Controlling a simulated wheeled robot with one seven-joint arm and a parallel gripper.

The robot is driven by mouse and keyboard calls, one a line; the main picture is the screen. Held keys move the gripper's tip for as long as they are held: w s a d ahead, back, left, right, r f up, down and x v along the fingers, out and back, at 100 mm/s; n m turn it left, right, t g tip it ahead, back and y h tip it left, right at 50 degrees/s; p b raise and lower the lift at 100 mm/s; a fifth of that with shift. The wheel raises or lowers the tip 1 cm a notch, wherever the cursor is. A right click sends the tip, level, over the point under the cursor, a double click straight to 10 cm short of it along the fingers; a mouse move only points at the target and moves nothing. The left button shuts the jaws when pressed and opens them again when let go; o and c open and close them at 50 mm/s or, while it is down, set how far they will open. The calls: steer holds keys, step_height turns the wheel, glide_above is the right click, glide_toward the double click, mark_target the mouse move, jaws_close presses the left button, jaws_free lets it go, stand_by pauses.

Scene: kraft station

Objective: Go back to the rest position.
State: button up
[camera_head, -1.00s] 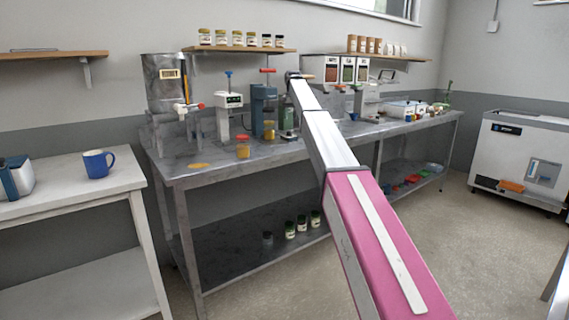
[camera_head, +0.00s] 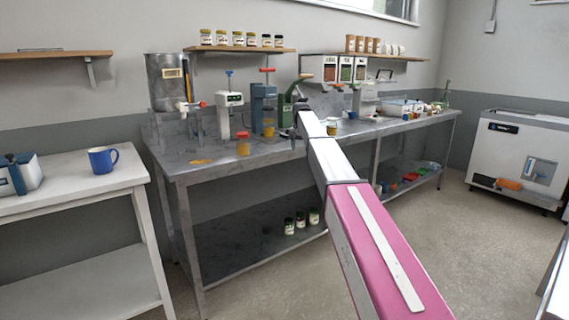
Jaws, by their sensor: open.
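My arm reaches from the lower right of the head view up and away toward the long steel bench (camera_head: 230,158). My gripper (camera_head: 296,133) is at its far end, small and dark, near the bench's front edge, beside the green press (camera_head: 286,108). It is open, and I see nothing held in it. The fingers are too small to make out clearly.
On the bench stand a steel dispenser (camera_head: 165,85), a white machine (camera_head: 230,115), a blue press (camera_head: 262,105) and a red-lidded jar (camera_head: 243,144). A blue mug (camera_head: 102,160) is on the left table. A white chest (camera_head: 515,155) stands right. Floor between is clear.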

steer(key=s+d+f+n, duration=0.1)
steer(key=s+d+f, duration=0.3)
steer(key=s+f, duration=0.8)
steer(key=s+d+f, duration=0.3)
steer(key=s+f, duration=0.8)
steer(key=s+d+f+n, duration=0.1)
steer(key=s+f, duration=0.5)
steer(key=s, duration=0.7)
steer(key=s+d+f, duration=0.3)
steer(key=s+f, duration=0.3)
steer(key=s, duration=0.6)
steer(key=shift+s+d+n, duration=0.2)
steer(key=shift+s+n, duration=0.15)
steer(key=shift+n, duration=0.05)
